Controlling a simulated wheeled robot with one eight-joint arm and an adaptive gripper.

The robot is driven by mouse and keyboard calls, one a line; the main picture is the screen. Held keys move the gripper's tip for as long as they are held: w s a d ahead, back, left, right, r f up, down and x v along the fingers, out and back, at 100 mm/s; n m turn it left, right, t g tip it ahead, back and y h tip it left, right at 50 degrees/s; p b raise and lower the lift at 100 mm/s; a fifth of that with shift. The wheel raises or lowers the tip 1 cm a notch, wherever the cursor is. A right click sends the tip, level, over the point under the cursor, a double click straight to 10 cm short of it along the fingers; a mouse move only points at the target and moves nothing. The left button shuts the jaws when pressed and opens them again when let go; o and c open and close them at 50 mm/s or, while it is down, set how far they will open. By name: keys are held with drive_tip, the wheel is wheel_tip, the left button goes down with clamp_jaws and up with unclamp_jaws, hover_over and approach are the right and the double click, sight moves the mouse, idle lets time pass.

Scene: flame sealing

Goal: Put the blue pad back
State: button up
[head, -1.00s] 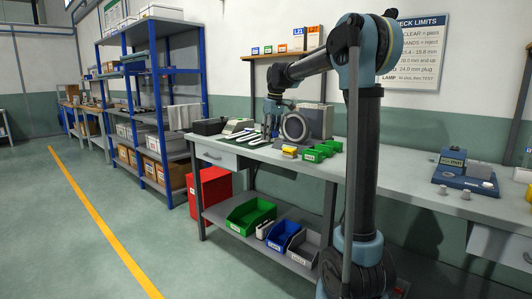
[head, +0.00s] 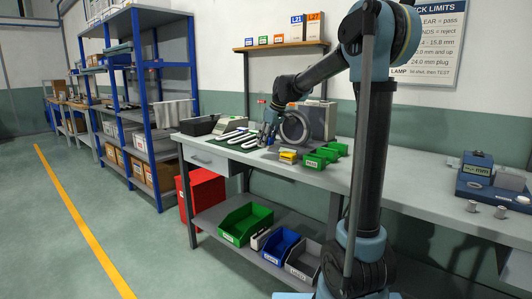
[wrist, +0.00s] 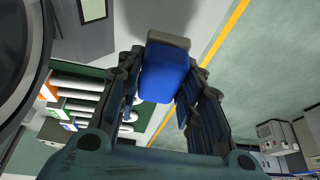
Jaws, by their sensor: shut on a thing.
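The blue pad (wrist: 163,80), a blue block with a grey-beige end, is between the fingers of my gripper (wrist: 161,68) in the wrist view. The gripper is shut on it. In the head view my gripper (head: 268,136) is low over the workbench (head: 232,155), beside the round grey ring of a machine (head: 294,128). The pad is too small to make out there.
A black open box (head: 201,126) is at the left end. Green (head: 246,222) and blue bins (head: 281,244) are on the lower shelf. A blue measuring device (head: 480,175) stands far right.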

drive_tip(key=shift+s+f, duration=0.1)
drive_tip(key=shift+f, duration=2.25)
drive_tip(key=o, duration=1.1)
drive_tip(key=shift+r, duration=0.1)
drive_tip(key=v, duration=1.1)
drive_tip(key=shift+r, duration=0.4)
